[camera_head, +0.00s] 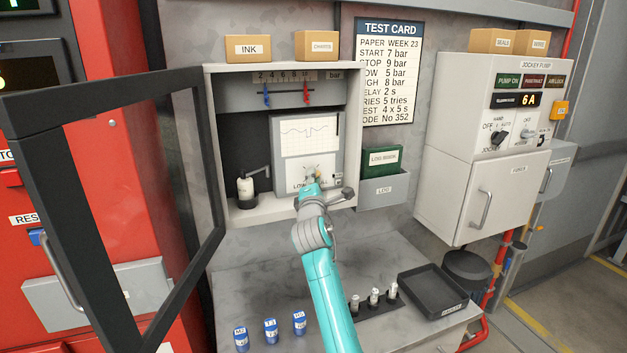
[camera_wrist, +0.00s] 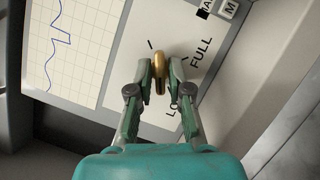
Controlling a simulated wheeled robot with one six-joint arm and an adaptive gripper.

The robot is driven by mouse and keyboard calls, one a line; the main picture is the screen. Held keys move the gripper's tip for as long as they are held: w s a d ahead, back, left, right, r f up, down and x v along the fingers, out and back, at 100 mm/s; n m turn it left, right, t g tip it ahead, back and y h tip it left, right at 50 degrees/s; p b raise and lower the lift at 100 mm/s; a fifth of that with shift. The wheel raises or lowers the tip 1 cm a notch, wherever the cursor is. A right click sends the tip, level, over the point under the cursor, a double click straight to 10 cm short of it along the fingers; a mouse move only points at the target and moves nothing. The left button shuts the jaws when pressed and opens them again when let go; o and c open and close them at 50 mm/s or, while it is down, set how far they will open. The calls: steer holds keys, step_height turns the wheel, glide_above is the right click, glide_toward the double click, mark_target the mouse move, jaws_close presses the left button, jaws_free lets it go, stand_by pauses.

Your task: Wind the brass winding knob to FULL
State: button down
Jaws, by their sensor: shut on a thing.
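The brass winding knob (camera_wrist: 158,62) sits on the recorder's pale face plate, below the chart in the head view. In the wrist view it is a narrow gold bar standing nearly upright in the picture. Dark tick marks lie around the knob. My gripper (camera_wrist: 162,76) has its two fingers on either side of the knob and is shut on it. In the head view my gripper (camera_head: 309,189) reaches into the open cabinet and hides most of the knob.
The cabinet's framed door (camera_head: 215,165) stands open at the left. A small cup with an arm (camera_head: 246,188) is inside, left of the recorder (camera_head: 278,140). The log book holder (camera_head: 384,190) hangs just right.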

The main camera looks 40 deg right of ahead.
steer(key=shift+r+m, duration=0.1)
steer(key=shift+m, duration=0.3)
steer(key=m, duration=0.2)
steer(key=m+g, duration=0.1)
steer(key=m+g+y, duration=0.1)
steer(key=m, duration=0.1)
steer(key=shift+r+m, duration=0.25)
steer(key=shift+m, duration=0.05)
steer(key=m+y, duration=0.1)
steer(key=m, duration=0.2)
steer(key=shift+d+r+g, duration=0.1)
steer(key=shift+g, duration=0.3)
steer(key=m+y, duration=0.1)
steer(key=m, duration=0.1)
steer(key=shift+m+y, duration=0.3)
steer(key=shift+y, duration=0.1)
steer(key=m+y, duration=0.2)
steer(key=m, duration=0.1)
steer(key=m+y, duration=0.1)
steer(key=shift+s+d+m, duration=0.1)
steer(key=shift+d+m, duration=0.15)
steer(key=shift+m, duration=0.05)
steer(key=m+y, duration=0.2)
steer(key=m, duration=0.1)
steer(key=shift+m+y, duration=0.3)
